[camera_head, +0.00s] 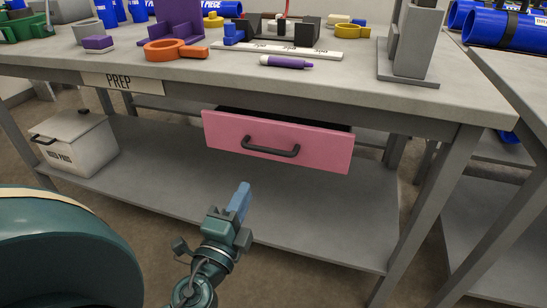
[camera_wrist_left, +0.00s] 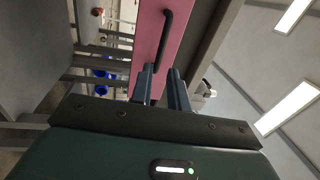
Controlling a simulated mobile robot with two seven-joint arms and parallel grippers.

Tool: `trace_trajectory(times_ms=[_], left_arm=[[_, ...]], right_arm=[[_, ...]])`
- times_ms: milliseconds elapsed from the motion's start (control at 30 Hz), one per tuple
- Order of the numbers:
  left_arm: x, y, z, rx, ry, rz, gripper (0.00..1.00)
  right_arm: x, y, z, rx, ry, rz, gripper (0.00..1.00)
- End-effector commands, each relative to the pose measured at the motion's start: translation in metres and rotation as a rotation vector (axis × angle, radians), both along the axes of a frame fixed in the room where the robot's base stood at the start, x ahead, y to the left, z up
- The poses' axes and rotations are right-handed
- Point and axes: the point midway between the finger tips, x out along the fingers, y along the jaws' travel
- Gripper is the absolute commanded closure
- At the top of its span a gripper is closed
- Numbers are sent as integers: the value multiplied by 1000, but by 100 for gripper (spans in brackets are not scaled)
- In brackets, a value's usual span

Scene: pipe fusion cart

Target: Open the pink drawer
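The pink drawer (camera_head: 275,140) hangs under the workbench top. Its front stands out from the bench, and a dark gap shows behind its top edge, so it is partly open. Its dark bar handle (camera_head: 270,149) is on the front face. My left gripper (camera_head: 242,196) is below and in front of the drawer, apart from the handle. The handle (camera_wrist_left: 165,42) and pink front (camera_wrist_left: 145,40) show beyond the fingertips. My right gripper is not in view.
The bench top (camera_head: 350,75) holds an orange clamp ring (camera_head: 175,49), a purple marker (camera_head: 286,62) and a grey bracket (camera_head: 412,45). A lidded bin (camera_head: 75,145) stands on the lower shelf (camera_head: 310,215) at left. Bench legs stand at the right. The space before the drawer is clear.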

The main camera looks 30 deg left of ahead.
Motion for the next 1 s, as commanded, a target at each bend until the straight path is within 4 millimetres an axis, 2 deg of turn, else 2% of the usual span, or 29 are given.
trace_trajectory(times_ms=[133,267,500,700,833,1000], left_arm=[[4,2,3,36,-18,6,83],[21,6,11,37,-20,6,83],[70,17,20,36,-19,6,83],[104,26,24,35,-17,5,83],[118,29,25,34,-16,4,83],[125,30,25,33,-15,4,83]], right_arm=[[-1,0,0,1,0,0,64],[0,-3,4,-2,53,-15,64],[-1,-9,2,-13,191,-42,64],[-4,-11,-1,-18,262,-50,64],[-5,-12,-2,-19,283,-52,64],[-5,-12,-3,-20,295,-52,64]])
